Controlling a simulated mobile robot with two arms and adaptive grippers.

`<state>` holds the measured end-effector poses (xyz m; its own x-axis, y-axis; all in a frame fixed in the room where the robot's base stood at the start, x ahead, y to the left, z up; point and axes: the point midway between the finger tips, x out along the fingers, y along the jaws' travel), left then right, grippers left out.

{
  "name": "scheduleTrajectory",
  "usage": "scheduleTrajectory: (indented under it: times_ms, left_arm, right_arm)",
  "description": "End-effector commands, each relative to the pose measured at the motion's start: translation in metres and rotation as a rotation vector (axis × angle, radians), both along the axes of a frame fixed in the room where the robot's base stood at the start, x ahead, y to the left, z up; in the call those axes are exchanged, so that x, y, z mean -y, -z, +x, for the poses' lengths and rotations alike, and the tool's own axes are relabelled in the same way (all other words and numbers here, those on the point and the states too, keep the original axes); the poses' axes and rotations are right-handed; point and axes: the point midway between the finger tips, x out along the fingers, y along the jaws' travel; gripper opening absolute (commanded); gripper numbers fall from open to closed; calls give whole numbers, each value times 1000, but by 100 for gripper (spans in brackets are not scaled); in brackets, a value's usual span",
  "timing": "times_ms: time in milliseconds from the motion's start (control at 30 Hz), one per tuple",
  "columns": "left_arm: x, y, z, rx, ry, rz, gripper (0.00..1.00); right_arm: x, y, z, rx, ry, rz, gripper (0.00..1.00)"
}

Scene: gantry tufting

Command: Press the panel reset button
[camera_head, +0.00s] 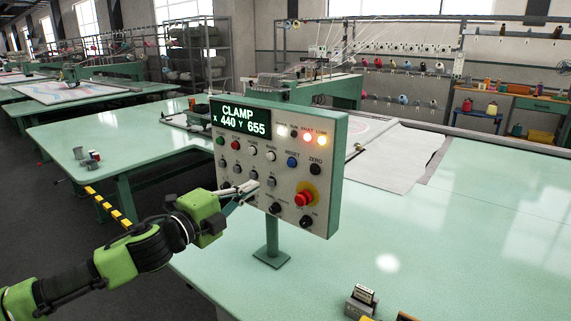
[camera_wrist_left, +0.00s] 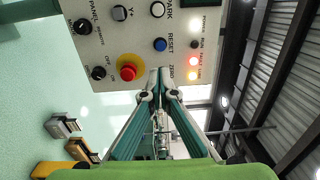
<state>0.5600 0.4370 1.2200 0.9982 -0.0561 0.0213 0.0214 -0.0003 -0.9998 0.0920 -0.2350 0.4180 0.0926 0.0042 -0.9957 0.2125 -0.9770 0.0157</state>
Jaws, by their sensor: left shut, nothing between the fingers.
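The grey control panel (camera_head: 262,222) stands on a green post, its display reading CLAMP, X 440 Y 655. The blue button labelled RESET (camera_head: 292,162) is on the panel's right half, left of the black ZERO button (camera_head: 315,169). The blue button also shows in the left wrist view (camera_wrist_left: 160,44). My left gripper (camera_head: 254,186) is shut and empty in front of the panel. In the head view its tips overlap the lower-left buttons, below and left of the blue button. In the left wrist view the shut tips (camera_wrist_left: 160,76) appear just below it. I cannot tell whether they touch the panel.
A red emergency knob (camera_head: 303,198) on yellow sits below the blue button. Two indicator lamps (camera_head: 314,139) glow red and orange. The pale green table (camera_head: 450,230) spreads around the post, with small boxes (camera_head: 361,300) at its front. White cloth (camera_head: 395,158) lies behind the panel.

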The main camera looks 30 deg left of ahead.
Motion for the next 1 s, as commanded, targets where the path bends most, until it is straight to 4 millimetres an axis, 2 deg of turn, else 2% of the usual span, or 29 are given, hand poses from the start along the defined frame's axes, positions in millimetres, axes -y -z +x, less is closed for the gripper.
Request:
scheduleTrajectory:
  times_ms: [433, 933, 1000]
  left_arm:
    - [1, 0, 5, 2, 1, 1, 0]
    - [2, 0, 50, 3, -1, 3, 0]
    - [2, -3, 53, 4, -2, 0, 0]
  right_arm:
    - [0, 3, -5, -6, 0, 0, 40]
    - [0, 25, -4, -5, -1, 0, 40]
    - [0, 22, -3, -5, -1, 0, 40]
